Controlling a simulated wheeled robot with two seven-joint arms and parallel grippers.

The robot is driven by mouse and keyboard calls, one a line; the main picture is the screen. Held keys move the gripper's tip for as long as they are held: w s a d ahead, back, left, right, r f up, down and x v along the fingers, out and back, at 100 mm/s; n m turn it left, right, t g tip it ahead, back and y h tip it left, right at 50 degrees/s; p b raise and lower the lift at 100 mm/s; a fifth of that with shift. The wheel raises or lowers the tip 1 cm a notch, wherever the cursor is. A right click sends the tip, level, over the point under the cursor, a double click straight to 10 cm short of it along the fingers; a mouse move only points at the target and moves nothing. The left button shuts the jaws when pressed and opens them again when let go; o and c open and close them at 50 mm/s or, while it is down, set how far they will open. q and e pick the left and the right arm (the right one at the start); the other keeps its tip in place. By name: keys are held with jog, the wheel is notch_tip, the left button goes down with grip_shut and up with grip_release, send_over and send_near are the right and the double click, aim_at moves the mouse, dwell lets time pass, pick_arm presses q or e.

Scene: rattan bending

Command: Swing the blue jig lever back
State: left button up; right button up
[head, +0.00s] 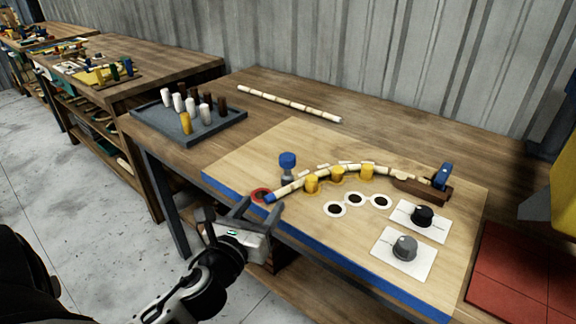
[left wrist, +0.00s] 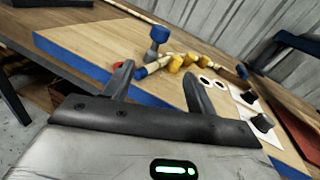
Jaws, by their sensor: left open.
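A blue lever (head: 443,175) stands upright on a dark brown block (head: 424,190) at the right end of the bent rattan pole (head: 345,168) on the board. It shows small in the left wrist view (left wrist: 242,72). A separate blue knob (head: 288,160) on a grey post stands behind the pole's left end; it also shows in the left wrist view (left wrist: 159,36). The pole curves along several yellow pegs (head: 338,174), and its left end is blue-tipped. My left gripper (head: 262,205) is open and empty at the board's front left edge, near that tip.
A grey tray (head: 150,124) with white, brown and yellow pegs stands at the back left. A loose rattan pole (head: 289,103) lies behind the board (head: 300,228). White plates with black and grey knobs are at the front right, near a red mat (head: 525,270).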

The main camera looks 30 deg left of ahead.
aim_at(284, 163)
pick_arm(q)
jog(key=shift+m, duration=0.8)
jog(key=x, duration=0.5)
jog(key=r+p+x, duration=0.1)
jog(key=x, duration=0.9)
jog(key=shift+s+a+r+p, duration=0.1)
jog(key=shift+a+r+p, duration=0.2)
jog(key=shift+r+p, duration=0.1)
jog(key=shift+w+a, duration=0.1)
jog(key=shift+w, duration=0.6)
pick_arm(e)
jog(key=shift+w+d+r, duration=0.1)
jog(key=shift+d+r, duration=0.05)
jog(key=shift+r, duration=0.25)
